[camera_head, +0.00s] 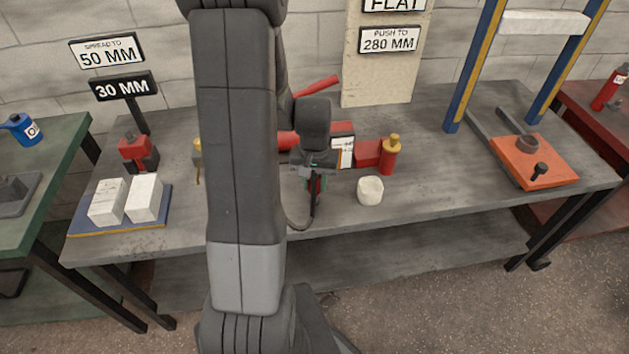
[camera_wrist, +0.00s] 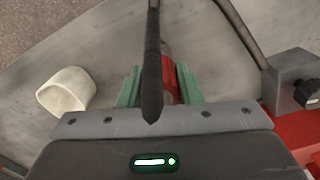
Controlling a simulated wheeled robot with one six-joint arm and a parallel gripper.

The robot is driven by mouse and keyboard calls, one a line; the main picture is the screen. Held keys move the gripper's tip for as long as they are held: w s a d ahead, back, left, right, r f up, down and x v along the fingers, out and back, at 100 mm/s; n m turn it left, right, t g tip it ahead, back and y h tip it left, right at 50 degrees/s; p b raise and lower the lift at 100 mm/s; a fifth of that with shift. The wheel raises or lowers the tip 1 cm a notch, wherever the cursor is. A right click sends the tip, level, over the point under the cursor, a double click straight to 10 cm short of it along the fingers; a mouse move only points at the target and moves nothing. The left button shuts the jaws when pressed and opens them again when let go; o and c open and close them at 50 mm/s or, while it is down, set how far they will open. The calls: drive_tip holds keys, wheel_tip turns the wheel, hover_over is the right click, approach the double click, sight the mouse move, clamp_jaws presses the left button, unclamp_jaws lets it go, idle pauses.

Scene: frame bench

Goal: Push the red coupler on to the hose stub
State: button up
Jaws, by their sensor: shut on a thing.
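My gripper (camera_head: 314,182) hangs over the middle of the bench, just in front of the red pump (camera_head: 368,154). In the wrist view its green finger pads (camera_wrist: 160,76) are shut on the red coupler (camera_wrist: 183,76). A thick dark strip crosses in front of the pads and hides part of the coupler. In the head view the coupler shows only as a small red patch between the fingers. I cannot make out the hose stub for certain, nor whether the coupler touches it. A thin dark hose (camera_head: 298,224) curves on the bench below my gripper.
A white cup (camera_head: 370,191) stands close to the right of my gripper. White blocks (camera_head: 145,198) sit on a blue tray at the left. An orange plate (camera_head: 538,165) and a blue-yellow frame (camera_head: 473,65) stand at the right. The front bench strip is mostly clear.

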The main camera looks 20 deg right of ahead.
drive_tip(key=shift+f+b, duration=1.1)
drive_tip(key=shift+f, duration=0.35)
drive_tip(key=o, duration=1.2)
drive_tip(key=shift+r, duration=0.1)
drive_tip(key=shift+c, duration=0.2)
wheel_tip(320, 180, up, 14)
drive_tip(key=shift+f+p, duration=0.1)
drive_tip(key=shift+p, duration=0.65)
drive_tip(key=shift+f, duration=0.15)
wheel_tip(320, 180, down, 13)
drive_tip(key=shift+f+b, duration=0.2)
drive_tip(key=shift+b, duration=0.35)
drive_tip(key=shift+r, duration=0.3)
